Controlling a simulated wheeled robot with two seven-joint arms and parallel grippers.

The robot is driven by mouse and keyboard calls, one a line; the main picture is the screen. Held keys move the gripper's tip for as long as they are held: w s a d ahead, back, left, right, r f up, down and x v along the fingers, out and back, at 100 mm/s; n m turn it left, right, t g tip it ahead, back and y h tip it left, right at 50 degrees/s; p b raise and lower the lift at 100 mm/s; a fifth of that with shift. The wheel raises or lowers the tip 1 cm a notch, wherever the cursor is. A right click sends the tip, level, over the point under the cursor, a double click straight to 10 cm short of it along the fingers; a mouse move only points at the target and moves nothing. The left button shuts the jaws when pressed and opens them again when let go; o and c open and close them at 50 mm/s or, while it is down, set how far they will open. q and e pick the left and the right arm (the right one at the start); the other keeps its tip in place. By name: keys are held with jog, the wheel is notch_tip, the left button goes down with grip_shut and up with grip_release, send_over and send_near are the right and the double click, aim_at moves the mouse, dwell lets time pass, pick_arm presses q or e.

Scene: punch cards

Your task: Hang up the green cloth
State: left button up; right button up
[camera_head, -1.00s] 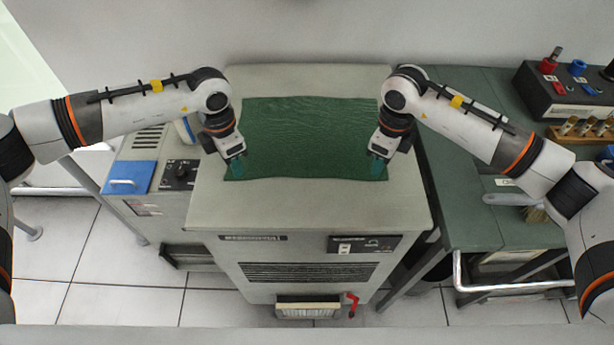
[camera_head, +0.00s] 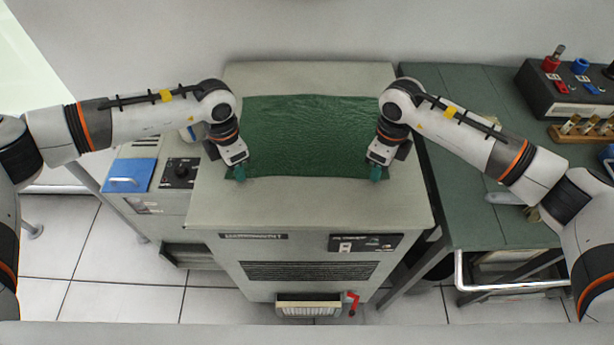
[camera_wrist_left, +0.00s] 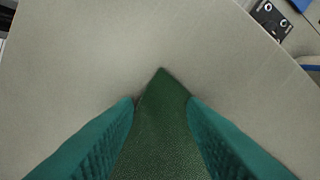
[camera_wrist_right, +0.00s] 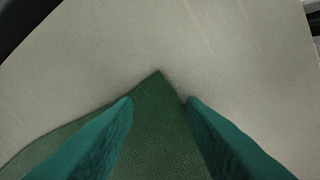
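The green cloth (camera_head: 308,135) lies spread out on top of the light grey cabinet (camera_head: 310,205). My left gripper (camera_head: 239,173) is at the cloth's near left corner. In the left wrist view its teal fingers (camera_wrist_left: 163,110) stand apart, with the cloth corner (camera_wrist_left: 163,100) pointing out between them. My right gripper (camera_head: 376,173) is at the near right corner. In the right wrist view its fingers (camera_wrist_right: 160,108) also stand apart, with the other corner (camera_wrist_right: 156,95) between them. Whether the fingertips touch the cloth is unclear.
A green-topped bench (camera_head: 470,150) stands on the right, with a dark box of knobs (camera_head: 570,88) and a wooden rack (camera_head: 580,130) on it. A lower unit with a blue panel (camera_head: 130,175) is on the left. A wall is behind the cabinet.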

pick_arm(q)
grip_shut()
pick_arm(e)
jog(key=shift+f, duration=0.1)
grip_shut()
